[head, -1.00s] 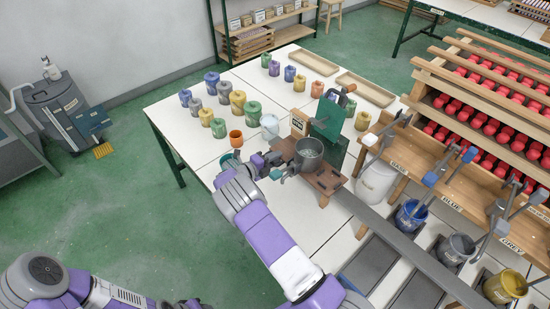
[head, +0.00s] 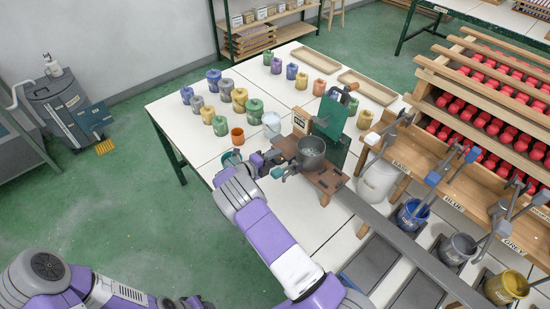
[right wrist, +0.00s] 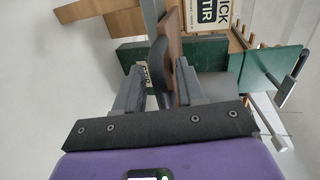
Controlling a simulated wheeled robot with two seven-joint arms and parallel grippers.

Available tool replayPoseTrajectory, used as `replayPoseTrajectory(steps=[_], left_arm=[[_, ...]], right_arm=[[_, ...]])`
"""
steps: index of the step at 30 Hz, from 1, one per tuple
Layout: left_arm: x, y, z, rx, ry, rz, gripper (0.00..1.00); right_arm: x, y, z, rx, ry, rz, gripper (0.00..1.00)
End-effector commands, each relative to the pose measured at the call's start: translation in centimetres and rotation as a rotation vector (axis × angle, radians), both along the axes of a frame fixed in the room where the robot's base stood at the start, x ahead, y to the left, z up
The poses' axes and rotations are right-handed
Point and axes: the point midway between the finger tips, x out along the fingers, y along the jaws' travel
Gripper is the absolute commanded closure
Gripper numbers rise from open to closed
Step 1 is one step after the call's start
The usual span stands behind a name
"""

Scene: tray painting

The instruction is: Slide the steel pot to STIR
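The grey steel pot (head: 311,157) stands upright on a brown wooden stand (head: 325,180), in front of a green upright plate (head: 331,118). A small sign (head: 299,122) is beside the plate; in the right wrist view the sign (right wrist: 217,18) reads "STIR" on its lower line. My right gripper (head: 279,168) is at the pot's left side. In the right wrist view its fingers (right wrist: 160,92) stand apart, with a dark curved piece (right wrist: 158,72), which looks like a handle, between them. I see no clear contact. My left arm shows at the bottom left, its gripper out of view.
Several coloured jars (head: 238,98) stand on the white table (head: 290,205) behind and left of the stand. A grey rail (head: 400,240) runs from the stand to the lower right. Labelled bins (head: 405,160) and paint buckets (head: 411,215) are on the right.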

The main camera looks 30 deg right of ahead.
Motion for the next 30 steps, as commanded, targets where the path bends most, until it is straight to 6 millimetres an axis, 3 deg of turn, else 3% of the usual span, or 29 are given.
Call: replayPoseTrajectory(steps=[6, 12, 30], left_arm=[[0.0, 0.0, 0.2, 0.0, 0.0, 0.0, 0.61], [0.0, 0.0, 0.2, 0.0, 0.0, 0.0, 0.61], [0.0, 0.0, 0.2, 0.0, 0.0, 0.0, 0.61]], right_arm=[[-0.7, 3.7, 0.8, 0.003, 0.0, 0.005, 0.61], [-1.4, 6.0, 1.3, 0.003, 0.002, 0.003, 0.61], [-1.5, 6.6, 1.4, 0.004, 0.0, 0.002, 0.61]])
